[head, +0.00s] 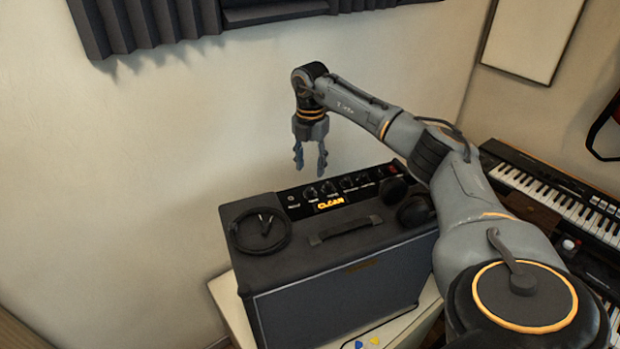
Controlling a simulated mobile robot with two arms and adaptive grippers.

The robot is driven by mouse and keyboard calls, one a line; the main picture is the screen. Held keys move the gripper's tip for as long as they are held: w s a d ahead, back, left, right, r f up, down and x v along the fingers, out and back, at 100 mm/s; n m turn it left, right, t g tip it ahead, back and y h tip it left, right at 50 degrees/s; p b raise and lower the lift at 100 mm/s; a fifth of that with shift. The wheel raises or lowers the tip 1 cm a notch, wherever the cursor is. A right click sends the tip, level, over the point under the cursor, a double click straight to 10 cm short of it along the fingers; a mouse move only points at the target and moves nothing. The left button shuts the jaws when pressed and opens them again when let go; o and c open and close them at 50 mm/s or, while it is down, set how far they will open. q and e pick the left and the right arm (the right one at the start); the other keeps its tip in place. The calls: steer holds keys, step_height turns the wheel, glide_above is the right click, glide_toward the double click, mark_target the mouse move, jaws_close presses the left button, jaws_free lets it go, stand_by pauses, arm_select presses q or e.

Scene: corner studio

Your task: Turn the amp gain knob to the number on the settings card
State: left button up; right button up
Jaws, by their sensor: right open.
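The dark amp (335,290) stands on a pale stand. Its black control panel (292,201) runs along the back of its top, with a row of several small knobs. The leftmost large knob (311,193) and the one beside it (329,188) show; their labels are too small to read, so I cannot tell which is gain or where it points. I cannot make out a settings card. My left gripper is out of view.
A coiled cable (260,231), a carry handle (345,230) and dark headphones (414,209) are on the amp top. Keyboards (560,195) stand at right. Small picks (374,341) lie on the pale stand (228,305). Foam panels (150,25) hang above.

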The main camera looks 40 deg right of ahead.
mark_target(310, 189)
step_height(310, 189, up, 5)
steer(key=shift+r, duration=0.1)
stand_by(0.4)
step_height(310, 189, down, 12)
steer(key=n+b, duration=0.7)
steer(key=n, duration=1.2)
steer(key=shift+n+b, duration=0.4)
jaws_close()
